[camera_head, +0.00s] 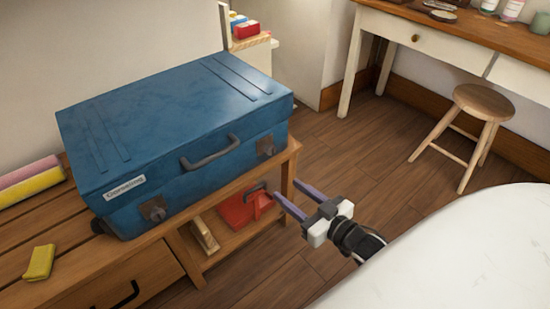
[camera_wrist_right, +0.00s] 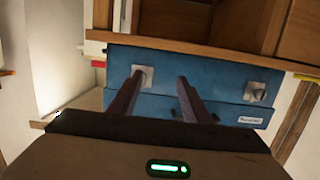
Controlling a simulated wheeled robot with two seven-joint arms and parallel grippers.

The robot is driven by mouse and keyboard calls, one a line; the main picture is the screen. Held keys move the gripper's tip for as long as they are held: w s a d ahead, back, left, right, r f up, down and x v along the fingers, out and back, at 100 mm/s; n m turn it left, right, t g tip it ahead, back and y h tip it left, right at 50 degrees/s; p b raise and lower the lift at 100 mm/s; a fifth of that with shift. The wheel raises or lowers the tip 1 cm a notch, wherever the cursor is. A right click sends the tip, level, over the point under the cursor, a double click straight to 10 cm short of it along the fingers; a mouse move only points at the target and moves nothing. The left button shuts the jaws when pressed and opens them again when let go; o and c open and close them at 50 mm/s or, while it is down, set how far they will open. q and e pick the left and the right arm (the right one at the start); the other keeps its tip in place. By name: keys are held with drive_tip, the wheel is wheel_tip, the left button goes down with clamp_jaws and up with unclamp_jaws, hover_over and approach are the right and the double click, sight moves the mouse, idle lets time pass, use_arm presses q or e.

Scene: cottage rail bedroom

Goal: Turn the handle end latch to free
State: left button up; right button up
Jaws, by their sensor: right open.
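A blue suitcase (camera_head: 180,120) lies closed on a wooden bench, its dark handle (camera_head: 210,152) on the front side. One metal latch (camera_head: 153,209) is left of the handle, beside a white label, and another latch (camera_head: 266,146) is near the right corner. Their exact settings are too small to tell. My right gripper (camera_head: 290,190) is open and empty, in front of the suitcase's right end and apart from it. In the right wrist view, the right-corner latch (camera_wrist_right: 143,76) shows near one fingertip and the label-side latch (camera_wrist_right: 256,92) is farther right. My left gripper is not in view.
The bench (camera_head: 60,232) has a red box (camera_head: 240,210) on its lower shelf. A yellow cloth (camera_head: 40,262) and rolled towels (camera_head: 30,182) lie on its left. A stool (camera_head: 484,101) stands by a desk (camera_head: 420,35). A white rounded surface (camera_head: 470,250) fills the lower right.

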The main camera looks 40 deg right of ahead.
drive_tip(key=t, duration=0.2)
approach(272, 150)
use_arm(q)
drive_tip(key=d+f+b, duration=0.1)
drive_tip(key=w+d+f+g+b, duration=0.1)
drive_tip(key=b, duration=0.1)
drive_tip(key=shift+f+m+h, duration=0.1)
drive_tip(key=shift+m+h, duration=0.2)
use_arm(e)
drive_tip(key=w, duration=0.8)
drive_tip(key=shift+w+a+f, duration=0.1)
drive_tip(key=shift+w+a, duration=0.2)
drive_tip(key=shift+w, duration=0.05)
drive_tip(key=c, duration=1)
